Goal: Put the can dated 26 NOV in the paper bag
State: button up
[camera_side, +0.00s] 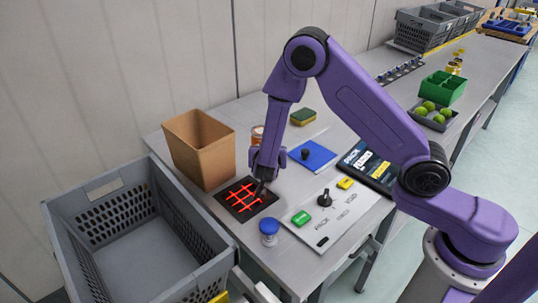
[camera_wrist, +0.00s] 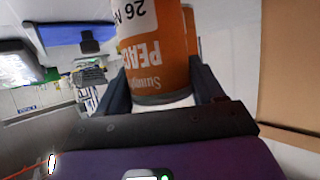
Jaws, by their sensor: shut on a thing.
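My gripper (camera_side: 266,160) is shut on an orange can (camera_wrist: 155,50), with a dark finger on each side of it in the wrist view. Its label appears upside down there and reads "26 N", with the rest of the date out of sight, and "PEAC". Another orange strip (camera_wrist: 190,35) shows just behind it. In the side view, an orange and white can (camera_side: 257,133) shows partly behind my gripper; I cannot tell whether it is the held one. The open brown paper bag (camera_side: 200,150) stands upright left of my gripper; its side fills the right of the wrist view (camera_wrist: 292,70).
A dark mat with a red grid (camera_side: 246,198) lies in front of the bag. A blue-lidded jar (camera_side: 269,231) stands near the table edge. A grey tote (camera_side: 140,235) is at left. A blue pad (camera_side: 312,156), sponge (camera_side: 303,117) and white board (camera_side: 325,222) lie to the right.

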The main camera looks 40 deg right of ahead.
notch_tip(320, 180, up, 9)
jog(key=shift+f, duration=0.15)
notch_tip(320, 180, up, 16)
jog(key=w+a+r+n+t+y, duration=0.1)
jog(key=w+a+n+t+y, duration=0.2)
jog(key=a+n+y, duration=0.1)
jog(key=s+a+f+n+y, duration=0.1)
jog(key=a+f+n+y, duration=0.5)
jog(key=f, duration=0.1)
jog(key=w+a+f, duration=0.3)
jog(key=w+f, duration=0.9)
jog(key=w, duration=0.1)
jog(key=shift+w+a+f+t, duration=0.15)
jog(key=shift+f+t, duration=0.2)
jog(key=shift+t, duration=0.05)
dwell(0.4)
jog(key=shift+f, duration=0.6)
